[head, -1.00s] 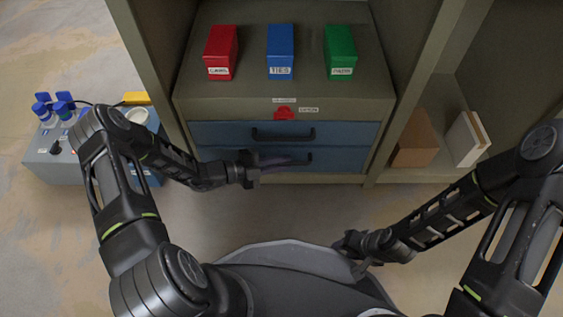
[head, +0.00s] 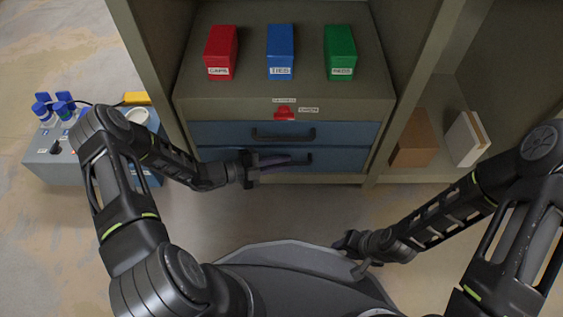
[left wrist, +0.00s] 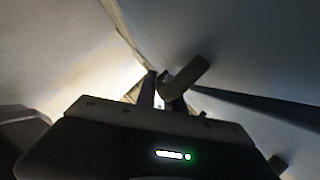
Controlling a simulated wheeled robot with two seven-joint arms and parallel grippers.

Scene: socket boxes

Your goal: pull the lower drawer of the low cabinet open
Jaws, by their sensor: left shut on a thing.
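The low cabinet (head: 215,108) stands ahead with two blue drawers, each with a dark bar handle. The upper drawer (head: 220,132) looks closed. The lower drawer (head: 345,159) is just below it, its front about in line with the upper one. My left gripper (head: 287,160) reaches in from the left and is shut on the lower drawer's handle (head: 308,160). In the left wrist view the handle (left wrist: 185,78) shows as a dark bar at the fingertips (left wrist: 160,92). My right gripper (head: 347,243) is low, away from the cabinet; its jaw opening is unclear.
Red (head: 220,50), blue (head: 280,50) and green (head: 340,50) boxes stand on the cabinet top. A red item (head: 285,113) sits at its front edge. A grey unit with blue-capped bottles (head: 45,160) is at left. A brown box (head: 415,138) is on the right shelf. Floor before the drawers is clear.

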